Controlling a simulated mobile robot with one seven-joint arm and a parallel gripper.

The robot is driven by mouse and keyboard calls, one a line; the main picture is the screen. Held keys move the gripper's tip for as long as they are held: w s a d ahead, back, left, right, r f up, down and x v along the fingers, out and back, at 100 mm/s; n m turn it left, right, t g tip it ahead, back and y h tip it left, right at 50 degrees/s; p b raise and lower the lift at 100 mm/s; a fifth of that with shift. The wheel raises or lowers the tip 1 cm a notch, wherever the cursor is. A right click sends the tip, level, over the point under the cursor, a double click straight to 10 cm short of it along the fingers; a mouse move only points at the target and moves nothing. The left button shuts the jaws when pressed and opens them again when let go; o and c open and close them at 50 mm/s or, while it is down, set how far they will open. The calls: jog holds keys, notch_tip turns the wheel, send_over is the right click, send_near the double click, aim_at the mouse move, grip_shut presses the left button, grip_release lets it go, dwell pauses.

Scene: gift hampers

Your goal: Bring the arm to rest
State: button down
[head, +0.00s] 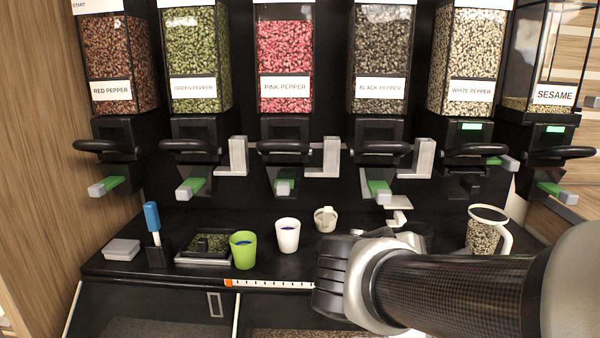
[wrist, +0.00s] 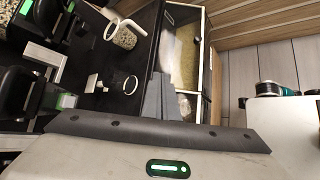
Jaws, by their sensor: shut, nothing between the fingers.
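My gripper (wrist: 158,98) shows in the wrist view with its grey fingers together and nothing between them. It is over the edge of the dark counter, apart from the things on it. In the head view my arm reaches in from the right and hides part of the counter; the fingertips cannot be made out there. A clear mug with a white handle (head: 486,234), filled with pale grains, stands on the counter right of my arm. It also shows in the wrist view (wrist: 124,38).
Grain dispensers, such as pink pepper (head: 285,65), line the back above the dark counter (head: 120,268). A green cup (head: 243,250), a white cup (head: 288,235), a small pale jug (head: 325,219) and a blue-handled tool (head: 152,220) stand left of my arm.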

jog(key=s+f+m+g+y, duration=0.2)
jog(key=s+f+m+y, duration=0.1)
jog(key=s+m, duration=0.35)
jog(key=s+a+r+m+y, duration=0.2)
jog(key=a+m+y, duration=0.3)
jog(key=a+m, duration=0.25)
notch_tip(320, 180, up, 22)
jog(key=y+p, duration=0.1)
jog(key=p, duration=2.1)
jog(key=shift+r+m+t+p, duration=0.25)
jog(key=shift+m+t+p, duration=0.05)
jog(key=shift+t, duration=0.1)
